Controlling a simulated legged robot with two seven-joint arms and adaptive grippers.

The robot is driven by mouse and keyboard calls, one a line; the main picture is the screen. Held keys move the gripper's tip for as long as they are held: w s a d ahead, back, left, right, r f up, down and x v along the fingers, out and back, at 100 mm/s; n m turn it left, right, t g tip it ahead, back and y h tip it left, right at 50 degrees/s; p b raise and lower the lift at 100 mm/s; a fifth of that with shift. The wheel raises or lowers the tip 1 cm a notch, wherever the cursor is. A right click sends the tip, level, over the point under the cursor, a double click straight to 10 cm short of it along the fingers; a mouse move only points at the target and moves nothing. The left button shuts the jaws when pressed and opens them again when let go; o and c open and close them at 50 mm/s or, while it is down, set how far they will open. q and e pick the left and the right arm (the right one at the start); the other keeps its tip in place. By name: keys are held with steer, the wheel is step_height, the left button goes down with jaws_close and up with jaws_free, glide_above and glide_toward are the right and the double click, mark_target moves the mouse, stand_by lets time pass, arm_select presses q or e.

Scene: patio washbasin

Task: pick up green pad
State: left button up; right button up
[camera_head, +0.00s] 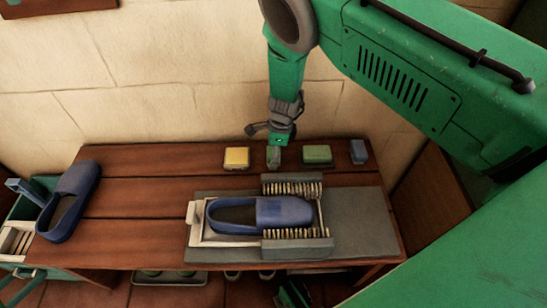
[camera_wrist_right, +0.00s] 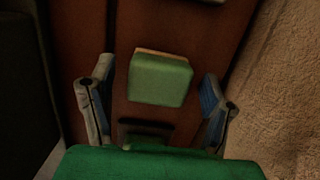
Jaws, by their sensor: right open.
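A green pad (camera_head: 317,155) with a pale tan underside lies on the wooden table, right of the middle of the back row. In the right wrist view the green pad (camera_wrist_right: 160,80) lies ahead, between my two spread fingers. My right gripper (camera_head: 275,132) hangs over the back of the table, left of the green pad in the head view. The right gripper (camera_wrist_right: 157,76) is open and empty, with a visible gap on both sides of the pad. My left gripper is not clearly in view.
A yellow pad (camera_head: 236,157), a dark grey-green block (camera_head: 273,157) and a blue pad (camera_head: 358,151) share the row. In front, a blue shoe (camera_head: 285,210) sits in a brush frame (camera_head: 298,243). Another shoe (camera_head: 68,200) is at left. The wall (camera_head: 180,100) stands close behind.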

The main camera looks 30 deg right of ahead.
steer(key=shift+a+r, duration=0.1)
steer(key=shift+a, duration=0.05)
steer(key=shift+c, duration=1.3)
steer(key=c, duration=1.1)
steer(key=shift+d, duration=0.3)
steer(key=shift+r, duration=0.25)
steer(key=r+p, duration=0.2)
steer(key=r, duration=0.2)
steer(key=r+p, duration=0.1)
steer(key=r, duration=0.4)
steer(key=shift+a+p, duration=0.2)
steer(key=shift+p, duration=0.15)
steer(key=shift+r, duration=0.2)
arm_select(q)
step_height(320, 180, up, 4)
steer(key=shift+f, duration=0.1)
arm_select(e)
steer(key=shift+d, duration=0.1)
